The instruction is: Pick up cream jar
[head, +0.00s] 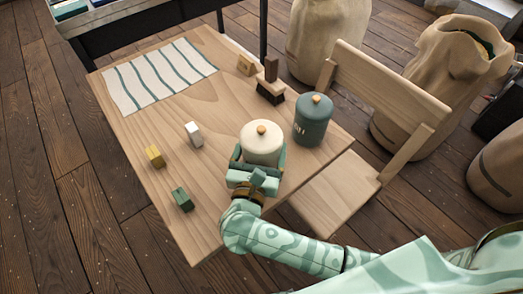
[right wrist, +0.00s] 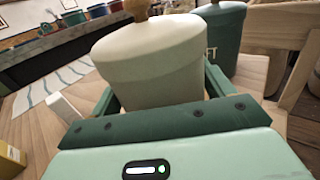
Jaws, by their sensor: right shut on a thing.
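The cream jar (head: 262,137) has a round lid with a wooden knob and is near the right edge of the wooden table (head: 145,122). My right gripper (head: 257,165) reaches it from the front and is shut on it, a finger on each side. In the right wrist view the cream jar (right wrist: 165,60) fills the middle, between the green fingers of my right gripper (right wrist: 160,100). The jar looks upright; whether its base touches the table is hidden by the gripper. My left gripper is not in view.
A dark green jar (head: 313,120) stands close to the right of the cream jar. A brush (head: 270,83), a striped cloth (head: 160,74), and white (head: 194,133), yellow (head: 155,156) and green (head: 181,199) blocks lie on the table. A wooden chair (head: 335,190) is at the right.

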